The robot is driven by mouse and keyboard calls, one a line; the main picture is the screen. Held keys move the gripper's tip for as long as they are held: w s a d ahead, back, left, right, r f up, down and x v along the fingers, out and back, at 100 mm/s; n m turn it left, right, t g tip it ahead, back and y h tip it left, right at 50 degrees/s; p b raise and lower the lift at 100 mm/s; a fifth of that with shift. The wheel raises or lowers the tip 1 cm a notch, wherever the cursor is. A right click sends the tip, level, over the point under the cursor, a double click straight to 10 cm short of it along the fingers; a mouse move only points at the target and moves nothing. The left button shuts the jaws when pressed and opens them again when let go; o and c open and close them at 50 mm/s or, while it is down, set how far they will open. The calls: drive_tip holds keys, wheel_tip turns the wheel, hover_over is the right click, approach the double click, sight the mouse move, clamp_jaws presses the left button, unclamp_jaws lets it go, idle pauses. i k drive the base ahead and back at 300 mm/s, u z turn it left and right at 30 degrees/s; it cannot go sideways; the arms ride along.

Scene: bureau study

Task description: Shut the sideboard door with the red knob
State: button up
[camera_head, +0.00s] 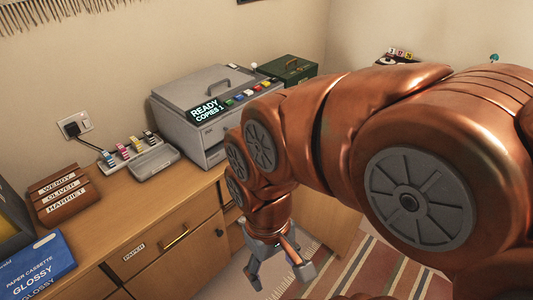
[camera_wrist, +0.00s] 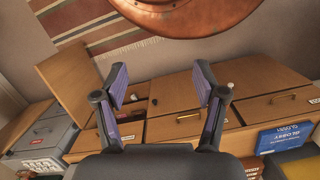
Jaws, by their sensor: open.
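The wooden sideboard (camera_head: 112,205) runs along the wall, and its front also shows in the wrist view (camera_wrist: 175,80). One door (camera_wrist: 72,78) stands open, swung out from the front at the left of the wrist view. Part of this wooden panel shows right of my gripper in the head view (camera_head: 340,232). I cannot make out a red knob on it. My gripper (camera_head: 280,272) is open and empty, pointing down in front of the sideboard. In the wrist view its fingers (camera_wrist: 160,72) are spread, with the open door to the left.
A closed door has a black knob (camera_head: 220,233). A striped rug (camera_head: 385,270) lies on the floor.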

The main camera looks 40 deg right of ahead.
sight(335, 224)
drive_tip(key=z, duration=0.05)
drive_tip(key=k, duration=0.5)
drive_tip(key=z, duration=2.5)
drive_tip(key=i, duration=3.5)
drive_tip(key=u, duration=4)
